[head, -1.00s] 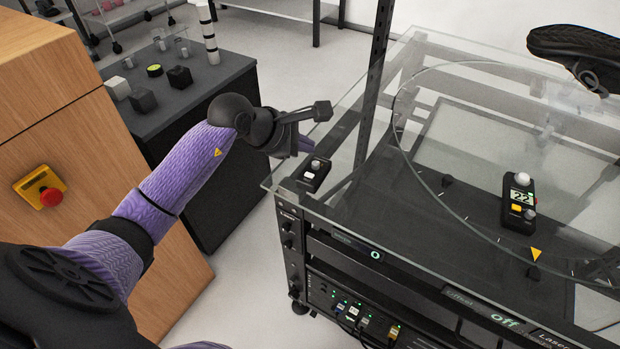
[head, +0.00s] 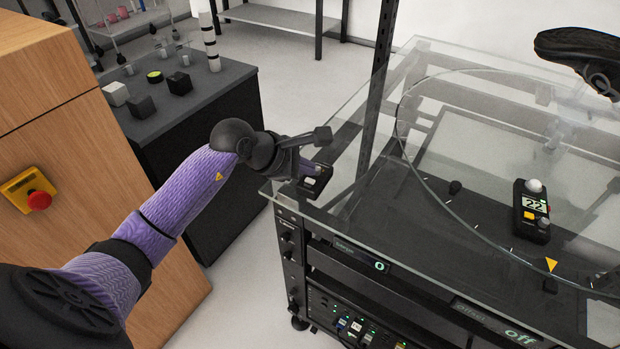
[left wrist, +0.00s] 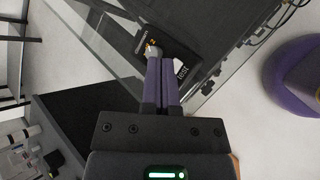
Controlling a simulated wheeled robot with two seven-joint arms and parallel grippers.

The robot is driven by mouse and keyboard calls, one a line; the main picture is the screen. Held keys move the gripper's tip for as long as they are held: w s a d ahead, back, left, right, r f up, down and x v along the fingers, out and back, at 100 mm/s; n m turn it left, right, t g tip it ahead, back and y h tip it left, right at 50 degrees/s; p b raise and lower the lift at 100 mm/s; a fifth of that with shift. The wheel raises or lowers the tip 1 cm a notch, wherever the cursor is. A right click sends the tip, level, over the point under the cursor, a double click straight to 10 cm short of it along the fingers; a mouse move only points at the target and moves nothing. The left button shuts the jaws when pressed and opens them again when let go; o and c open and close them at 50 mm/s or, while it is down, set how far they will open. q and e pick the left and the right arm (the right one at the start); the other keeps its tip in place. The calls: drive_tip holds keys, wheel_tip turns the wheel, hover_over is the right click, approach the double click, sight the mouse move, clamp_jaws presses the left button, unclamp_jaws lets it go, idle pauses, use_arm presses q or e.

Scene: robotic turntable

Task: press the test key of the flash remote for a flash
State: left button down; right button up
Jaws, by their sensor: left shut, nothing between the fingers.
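A small black remote (head: 313,186) lies near the left corner of the glass table top (head: 345,150). In the left wrist view the remote (left wrist: 168,46) shows a small light round knob with orange beside it and a white key (left wrist: 179,66). My left gripper (head: 316,169) is shut and empty, and its purple fingers partly cover the remote in the head view. In the left wrist view the shut fingertips (left wrist: 161,60) overlap the remote between the knob and the white key. I cannot tell whether they touch it. My right gripper is not in view.
A black device with a "22" display (head: 532,210) sits on the turntable area at right. A black shoe (head: 580,52) is held above it on a clear stand. A dark upright post (head: 377,95) stands behind the remote. A wooden cabinet with a red button (head: 39,200) is at left.

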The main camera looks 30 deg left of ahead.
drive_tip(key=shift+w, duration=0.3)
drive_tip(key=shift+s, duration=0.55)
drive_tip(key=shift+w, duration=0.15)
use_arm(q)
drive_tip(key=shift+f, duration=0.1)
drive_tip(key=shift+f+b, duration=0.4)
drive_tip(key=shift+b, duration=0.05)
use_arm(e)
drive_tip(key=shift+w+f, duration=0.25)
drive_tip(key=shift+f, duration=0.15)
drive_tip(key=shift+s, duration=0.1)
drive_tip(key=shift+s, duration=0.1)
use_arm(q)
drive_tip(key=shift+f, duration=0.1)
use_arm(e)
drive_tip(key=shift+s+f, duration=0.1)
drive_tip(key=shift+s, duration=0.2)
